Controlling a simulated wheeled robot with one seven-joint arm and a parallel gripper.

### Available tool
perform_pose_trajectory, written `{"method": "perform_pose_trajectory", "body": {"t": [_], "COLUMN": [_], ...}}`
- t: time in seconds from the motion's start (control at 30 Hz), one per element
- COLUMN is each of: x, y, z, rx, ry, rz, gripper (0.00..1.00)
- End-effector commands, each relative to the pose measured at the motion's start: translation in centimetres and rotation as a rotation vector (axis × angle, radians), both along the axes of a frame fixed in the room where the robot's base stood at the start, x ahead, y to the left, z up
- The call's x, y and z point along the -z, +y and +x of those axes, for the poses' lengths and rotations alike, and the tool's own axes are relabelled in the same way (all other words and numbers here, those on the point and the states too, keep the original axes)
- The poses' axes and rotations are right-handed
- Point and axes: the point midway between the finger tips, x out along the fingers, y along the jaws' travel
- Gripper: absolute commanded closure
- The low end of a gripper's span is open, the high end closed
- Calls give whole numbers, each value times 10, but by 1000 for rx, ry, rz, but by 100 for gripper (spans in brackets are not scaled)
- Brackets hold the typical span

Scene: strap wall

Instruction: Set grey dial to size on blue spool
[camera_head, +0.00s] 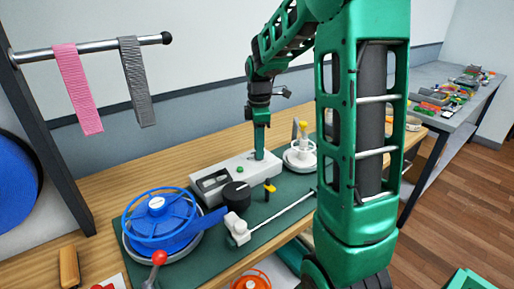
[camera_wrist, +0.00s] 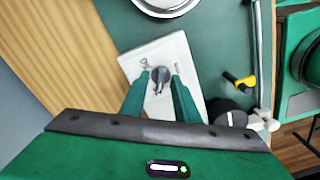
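The grey dial (camera_wrist: 160,74) is on top of a white box (camera_wrist: 135,65), with small dark marks beside it that I cannot read. My gripper (camera_wrist: 161,68) points down over the box, one green finger on each side of the dial. The fingers look apart, with a slim gap to the dial; whether they touch it is unclear. In the camera_head view my gripper (camera_head: 259,155) hides the dial at the box's (camera_head: 215,180) right part. The blue spool (camera_head: 160,222) lies at the left with a blue strap leading right. Its white hub (camera_head: 156,203) has a mark too small to read.
A black knob (camera_head: 237,193) stands in front of the box, near a yellow-and-black handle (camera_head: 269,188) and a thin rail (camera_head: 280,213). A white reel (camera_head: 300,158) is behind at right. Pink (camera_head: 78,88) and grey (camera_head: 137,82) straps hang from a bar at upper left.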

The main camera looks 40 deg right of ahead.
Motion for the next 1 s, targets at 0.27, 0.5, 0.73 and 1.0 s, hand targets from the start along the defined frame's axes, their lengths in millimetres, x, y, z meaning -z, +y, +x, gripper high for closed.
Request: {"method": "perform_pose_trajectory", "body": {"t": [0.27,0.5,0.73,1.0], "x": [4,3,3,3], "y": [0,0,0,0], "z": [0,0,0,1], "rx": [0,0,7,99], "ry": [0,0,-2,-3], "rz": [0,0,-1,-1], "gripper": [72,100,100,100]}}
